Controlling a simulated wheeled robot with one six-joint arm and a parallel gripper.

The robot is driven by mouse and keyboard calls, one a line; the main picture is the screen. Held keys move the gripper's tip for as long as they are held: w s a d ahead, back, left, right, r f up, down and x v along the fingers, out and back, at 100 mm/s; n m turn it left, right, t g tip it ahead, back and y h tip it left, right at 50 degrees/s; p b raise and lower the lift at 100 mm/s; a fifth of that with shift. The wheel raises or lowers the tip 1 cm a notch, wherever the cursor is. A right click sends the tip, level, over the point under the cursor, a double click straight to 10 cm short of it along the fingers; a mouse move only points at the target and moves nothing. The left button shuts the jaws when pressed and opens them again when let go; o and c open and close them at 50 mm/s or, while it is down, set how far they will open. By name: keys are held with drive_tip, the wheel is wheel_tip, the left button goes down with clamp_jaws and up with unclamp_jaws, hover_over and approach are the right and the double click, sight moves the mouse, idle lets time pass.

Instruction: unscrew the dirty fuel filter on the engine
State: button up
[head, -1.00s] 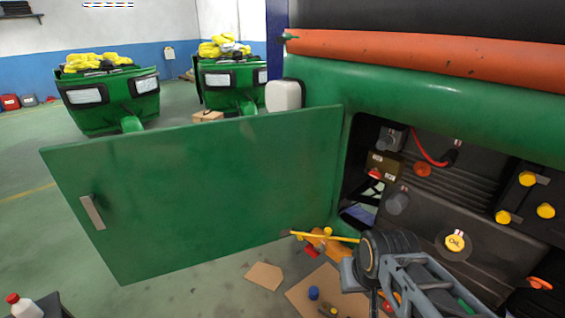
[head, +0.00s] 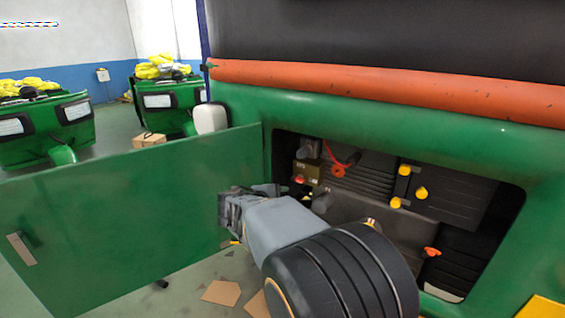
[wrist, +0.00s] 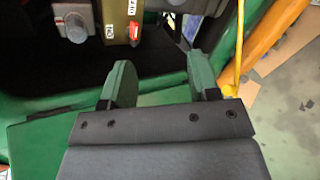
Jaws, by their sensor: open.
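The engine bay (head: 465,262) is open in the side of the green vehicle. A dark grey cylinder (head: 322,201) sits low at its left, partly behind my arm, below a brass-coloured box (head: 308,173). I cannot tell for sure whether this cylinder is the fuel filter. In the wrist view a grey round knob (wrist: 75,26) shows at upper left, beside the labelled box (wrist: 122,22). My gripper (wrist: 162,80) is open, its two green fingers apart with nothing between them. In the head view my gripper is at the bay's left edge, its fingers not clear.
The green door (head: 130,205) stands open to the left of the bay. Yellow caps (head: 421,193) and an orange handle (head: 432,252) are on the engine. A yellow rod (wrist: 238,50) is close to the right finger. Cardboard (head: 221,293) lies on the floor.

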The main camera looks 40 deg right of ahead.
sight(300, 155)
drive_tip(key=w+d+r+n+h+p, duration=0.1)
drive_tip(key=w+d+r, duration=0.1)
drive_tip(key=d, duration=0.3)
drive_tip(key=w+d+r+n+t+h+p, duration=0.1)
drive_tip(key=w+d+r+n+h, duration=0.1)
drive_tip(key=d, duration=0.4)
drive_tip(key=w+d+r+n+t+h+p, duration=0.1)
drive_tip(key=w+d+r, duration=0.1)
drive_tip(key=w+d, duration=0.2)
drive_tip(key=shift+w+d+n+h+p, duration=0.2)
drive_tip(key=shift+d+n+h+p, duration=0.15)
drive_tip(key=shift+d, duration=0.35)
drive_tip(key=m+b, duration=0.2)
drive_tip(key=m, duration=0.1)
drive_tip(key=shift+a+f+m, duration=0.1)
drive_tip(key=shift+f+m, duration=0.05)
drive_tip(key=shift+m, duration=0.2)
drive_tip(key=m+b, duration=0.4)
drive_tip(key=b, duration=0.5)
drive_tip(key=shift+f, duration=0.1)
drive_tip(key=m+b, duration=0.4)
drive_tip(key=b, duration=0.3)
drive_tip(key=shift+m, duration=0.3)
drive_tip(key=m+b, duration=0.2)
drive_tip(key=shift+r+b, duration=0.3)
drive_tip(key=shift+b, duration=0.05)
drive_tip(key=shift+r, duration=0.1)
drive_tip(key=shift+c, duration=0.4)
